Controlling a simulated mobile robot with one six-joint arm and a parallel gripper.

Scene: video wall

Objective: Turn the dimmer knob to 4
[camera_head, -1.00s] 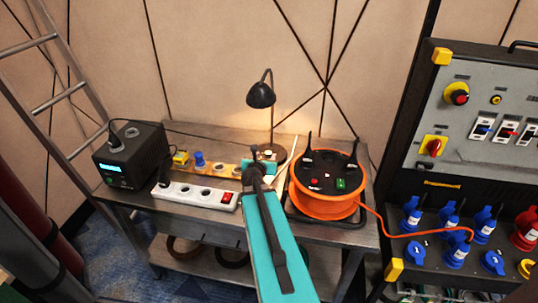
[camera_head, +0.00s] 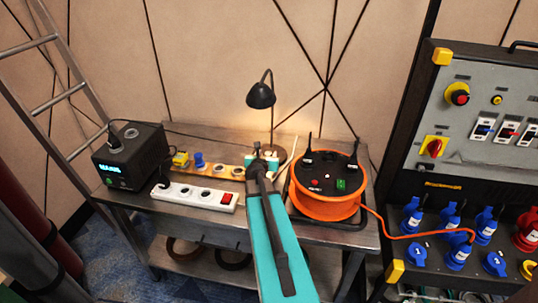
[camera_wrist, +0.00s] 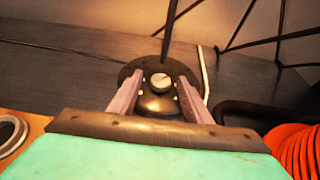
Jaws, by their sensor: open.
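The desk lamp (camera_head: 261,96) stands at the back of the bench, lit, with a warm glow on the wall. Its round dark base shows in the wrist view (camera_wrist: 128,73), with a small pale-topped dimmer knob (camera_wrist: 160,81) on it. My gripper (camera_wrist: 161,76) is open, its two fingers on either side of the knob with gaps visible. I cannot tell how far the fingertips are above the base. In the head view, my gripper (camera_head: 262,157) is over the lamp base and hides the knob. The scale marks are too small to read.
An orange cable reel (camera_head: 326,207) stands close to the right of my arm. A white power strip (camera_head: 194,196) and a black box (camera_head: 129,157) are on the left. A pale rod (camera_wrist: 205,70) lies beside the lamp base.

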